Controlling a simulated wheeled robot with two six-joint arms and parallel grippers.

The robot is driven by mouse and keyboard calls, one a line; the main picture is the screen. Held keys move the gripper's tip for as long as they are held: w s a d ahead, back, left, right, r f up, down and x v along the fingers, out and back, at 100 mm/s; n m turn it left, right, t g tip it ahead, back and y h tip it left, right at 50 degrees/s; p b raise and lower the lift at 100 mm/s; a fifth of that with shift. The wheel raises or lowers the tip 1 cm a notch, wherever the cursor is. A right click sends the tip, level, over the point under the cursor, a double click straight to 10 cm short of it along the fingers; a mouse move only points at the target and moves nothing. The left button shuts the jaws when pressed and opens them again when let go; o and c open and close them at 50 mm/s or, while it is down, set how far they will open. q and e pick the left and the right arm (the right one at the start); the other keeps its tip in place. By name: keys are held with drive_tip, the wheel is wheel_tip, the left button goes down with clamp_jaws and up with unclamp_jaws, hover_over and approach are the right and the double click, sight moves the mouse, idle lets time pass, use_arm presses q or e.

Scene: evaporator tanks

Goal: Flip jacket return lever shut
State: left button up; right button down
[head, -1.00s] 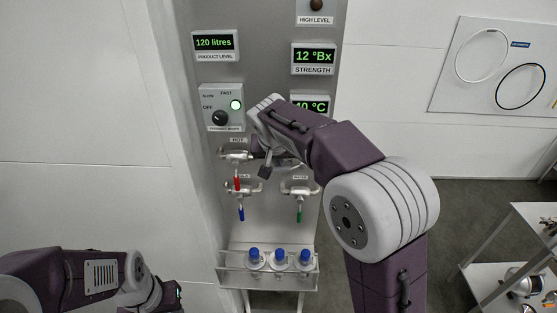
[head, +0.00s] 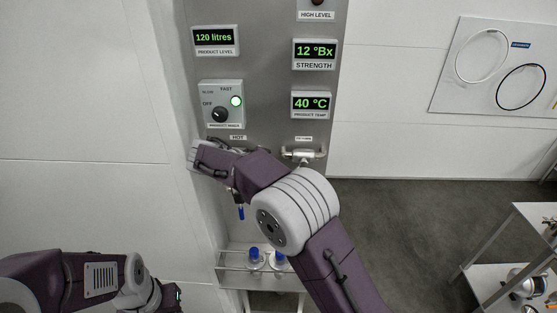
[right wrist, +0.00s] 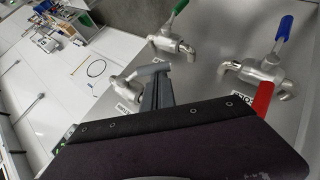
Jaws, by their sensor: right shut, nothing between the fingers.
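In the head view a steel valve (head: 304,153) with a pale handle sits under the product temperature display, below a small label too blurred to read. I take it for the jacket return valve. In the right wrist view its grey lever (right wrist: 150,71) lies sideways beside a label. My right gripper (right wrist: 158,92) is shut and empty; its dark fingers overlap the lever in that view, and I cannot tell whether they touch. In the head view my right arm hides its gripper. My left gripper (head: 172,296) is low at the left, its fingers unclear.
The right wrist view shows a green lever (right wrist: 180,7), a blue lever (right wrist: 284,28) and a red lever (right wrist: 264,97) on neighbouring valves. Bottles with blue caps (head: 254,254) stand in a rack below the panel. A shelf unit (head: 510,235) stands at the right.

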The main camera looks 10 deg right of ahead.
drive_tip(key=s+d+f+n+h+b, duration=0.1)
drive_tip(key=d+f+h+b, duration=0.3)
drive_tip(key=b, duration=0.4)
drive_tip(key=shift+f+n+h, duration=0.8)
drive_tip(key=shift+n+h, duration=0.1)
drive_tip(key=shift+h, duration=0.2)
drive_tip(key=shift+b, duration=0.3)
